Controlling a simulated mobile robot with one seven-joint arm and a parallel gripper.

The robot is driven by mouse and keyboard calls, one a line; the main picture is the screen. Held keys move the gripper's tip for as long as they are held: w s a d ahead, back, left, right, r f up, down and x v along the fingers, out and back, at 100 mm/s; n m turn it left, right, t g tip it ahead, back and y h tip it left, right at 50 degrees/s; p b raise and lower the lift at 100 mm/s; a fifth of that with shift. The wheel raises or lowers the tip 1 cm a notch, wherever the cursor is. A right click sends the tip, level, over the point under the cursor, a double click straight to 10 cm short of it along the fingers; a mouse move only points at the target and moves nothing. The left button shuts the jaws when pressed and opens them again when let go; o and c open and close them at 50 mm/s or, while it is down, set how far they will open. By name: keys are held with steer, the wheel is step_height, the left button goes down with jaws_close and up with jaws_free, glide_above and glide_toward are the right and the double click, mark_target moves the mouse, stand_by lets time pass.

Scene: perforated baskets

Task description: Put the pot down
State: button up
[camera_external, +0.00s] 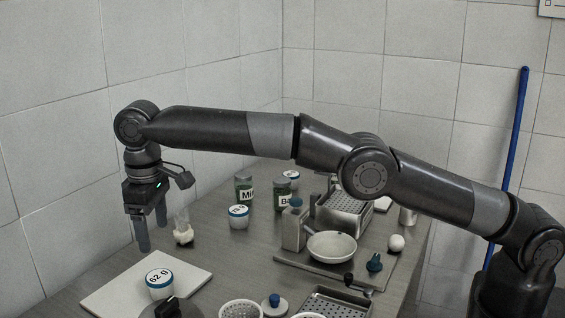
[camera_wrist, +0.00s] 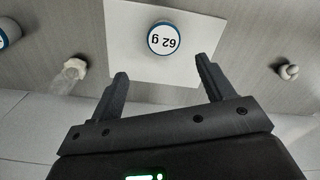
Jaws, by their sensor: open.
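In the wrist view the pot (camera_wrist: 163,38) shows from above, on the same board (camera_wrist: 128,68). My gripper (camera_external: 152,230) hangs at the left, fingers pointing down, behind the pot and apart from it. In the wrist view the fingers (camera_wrist: 162,70) are spread with nothing between them, and the pot lies beyond their tips.
A small glass with white contents (camera_external: 183,234) stands right of my gripper. Another blue-rimmed pot (camera_external: 238,217) and green-filled jars (camera_external: 244,191) stand farther back. A pale pan (camera_external: 332,247), a metal perforated basket (camera_external: 345,212) and an egg-like white object (camera_external: 396,243) are at the right. Tiled walls bound the table.

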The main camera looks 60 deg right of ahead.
steer(key=s+d+r+m+t, duration=0.1)
steer(key=s+d+r, duration=0.1)
steer(key=d+r, duration=0.45)
steer(key=s+d+r+t, duration=0.1)
steer(key=s+d+r, duration=0.2)
steer(key=d+r, duration=0.35)
steer(key=s+d+r+m+t, duration=0.1)
steer(key=s+d+r, duration=0.6)
steer(key=s+d, duration=0.3)
steer(key=s+d+f+m+t, duration=0.1)
steer(key=s+d, duration=0.3)
steer(key=s, duration=0.3)
steer(key=s+d+f, duration=0.1)
steer(key=s+d, duration=0.3)
steer(key=s, duration=0.4)
steer(key=s+d+f, duration=0.2)
steer(key=s+f, duration=0.3)
steer(key=s, duration=0.2)
steer(key=s+d+f+m+t, duration=0.1)
steer(key=s+d+f, duration=0.2)
steer(key=s+f, duration=0.2)
steer(key=s, duration=0.3)
steer(key=shift+s+d+t, duration=0.15)
steer(key=shift+s+t, duration=0.05)
steer(key=shift+t, duration=0.1)
steer(key=shift+o, duration=0.4)
